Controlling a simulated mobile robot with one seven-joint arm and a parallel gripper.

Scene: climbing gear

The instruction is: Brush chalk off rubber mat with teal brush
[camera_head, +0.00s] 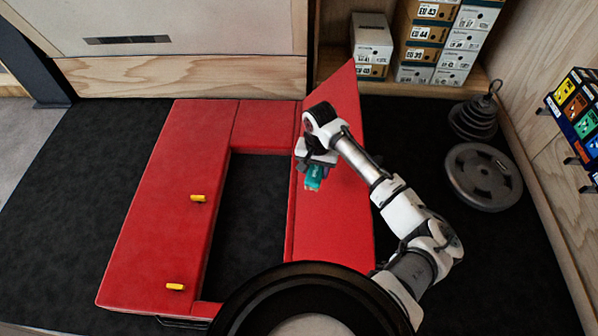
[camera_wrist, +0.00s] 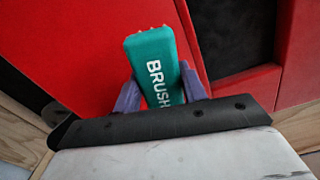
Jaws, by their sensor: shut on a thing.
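My gripper (camera_head: 314,165) is shut on the teal brush (camera_head: 314,179) and holds it over the right-hand red pad. In the wrist view my gripper's two purple fingers (camera_wrist: 160,92) close on both sides of the brush (camera_wrist: 150,62), which bears the white word "BRUSH". Its pale bristle tips show at the far end, against the red pad. I cannot tell whether they touch it. A dark, speckled mat-like surface (camera_head: 245,220) shows in the opening between the red pads. I cannot make out any chalk marks on it.
Red pads (camera_head: 165,215) with yellow tabs (camera_head: 198,198) frame the opening. Weight plates (camera_head: 483,177) lie at the right. Shoe boxes (camera_head: 372,45) stand on a shelf at the back. Dark floor (camera_head: 60,190) is clear at the left.

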